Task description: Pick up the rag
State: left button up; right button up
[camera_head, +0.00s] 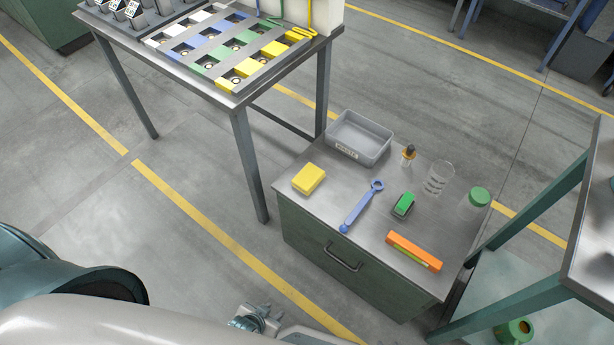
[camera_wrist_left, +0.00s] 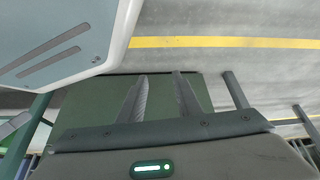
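A yellow folded block-like cloth, which looks like the rag (camera_head: 309,179), lies on the left part of the small cabinet's metal top (camera_head: 335,205). My left gripper (camera_head: 262,312) is low in front of the cabinet, apart from it and well away from the rag. In the left wrist view its two fingers (camera_wrist_left: 164,88) stand apart with nothing between them. The rag does not show in the left wrist view. My right gripper is in neither view.
The cabinet top also holds a grey bin (camera_head: 358,139), a dropper bottle (camera_head: 408,155), a beaker (camera_head: 438,178), a green-lidded jar (camera_head: 475,202), a blue wrench (camera_head: 360,208), a green item (camera_head: 403,205) and an orange box (camera_head: 413,251). A taller table (camera_head: 236,108) stands behind left.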

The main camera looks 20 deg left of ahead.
pick_arm(q)
jog(key=o, duration=0.8)
jog(key=shift+w+a+r, duration=0.1)
jog(key=shift+w, duration=0.15)
jog(key=o, duration=0.4)
jog(key=shift+w+r, duration=0.15)
jog(key=shift+r, duration=0.1)
notch_tip(320, 180, up, 31)
jog(key=w+a+g+p, duration=0.1)
jog(key=w+a+g, duration=0.1)
jog(key=w+a, duration=0.1)
jog(key=w+r, duration=0.3)
jog(key=w, duration=0.8)
jog(key=w+d+r+m+g, duration=0.1)
jog(key=w+r, duration=0.2)
jog(key=w, duration=0.8)
jog(key=w+r+g, duration=0.1)
jog(key=w+r, duration=0.3)
jog(key=w, duration=0.7)
jog(key=shift+d+m+y, duration=0.3)
jog(key=shift+y, duration=0.1)
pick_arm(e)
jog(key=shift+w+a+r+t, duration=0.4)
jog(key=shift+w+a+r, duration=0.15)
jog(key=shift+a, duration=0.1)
pick_arm(q)
jog(key=shift+f, duration=0.25)
